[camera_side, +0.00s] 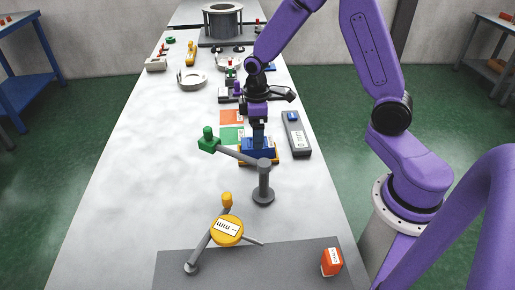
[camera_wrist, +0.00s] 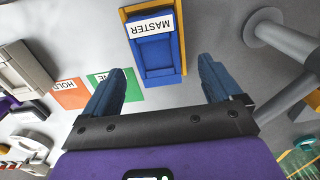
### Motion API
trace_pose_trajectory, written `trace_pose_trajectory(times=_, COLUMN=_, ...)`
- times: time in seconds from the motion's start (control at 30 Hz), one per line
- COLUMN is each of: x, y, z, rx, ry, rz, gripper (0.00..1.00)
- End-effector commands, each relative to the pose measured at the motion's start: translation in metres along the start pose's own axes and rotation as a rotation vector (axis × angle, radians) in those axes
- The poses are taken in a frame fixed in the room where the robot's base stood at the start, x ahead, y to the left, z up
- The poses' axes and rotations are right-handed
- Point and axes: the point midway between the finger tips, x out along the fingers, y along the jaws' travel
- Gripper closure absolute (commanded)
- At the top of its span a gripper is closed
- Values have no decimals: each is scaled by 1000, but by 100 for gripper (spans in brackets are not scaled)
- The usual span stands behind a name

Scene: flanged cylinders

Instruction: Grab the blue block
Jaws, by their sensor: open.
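The blue block (camera_wrist: 156,52) carries a white label reading MASTER and sits in a yellow-edged holder (camera_wrist: 183,60). In the side view the block (camera_side: 262,144) is partly hidden by my gripper (camera_side: 258,136), which points down over it. In the wrist view my gripper (camera_wrist: 160,72) is open, with its two dark blue fingers apart. The near end of the block shows between the fingertips, and most of it extends beyond them. Nothing is held. I cannot tell whether the fingertips touch the block.
A grey post (camera_side: 263,185) with a green-ended arm (camera_side: 208,140) stands close in front. An orange card (camera_side: 231,117) and a green card (camera_side: 230,134) lie left. A grey box with a blue button (camera_side: 296,134) lies right. The white table's left side is mostly clear.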

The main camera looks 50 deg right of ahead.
Motion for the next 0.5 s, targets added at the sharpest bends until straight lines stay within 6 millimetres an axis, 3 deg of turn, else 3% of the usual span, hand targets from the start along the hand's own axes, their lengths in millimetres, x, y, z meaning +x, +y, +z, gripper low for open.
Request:
trace_pose_trajectory(times=0.23, x=13, y=0, z=1, rx=0, ry=-3, rz=-2, gripper=8)
trace_pose_trajectory(times=0.5, x=47, y=3, z=4, rx=0, ry=-4, rz=-2, gripper=8)
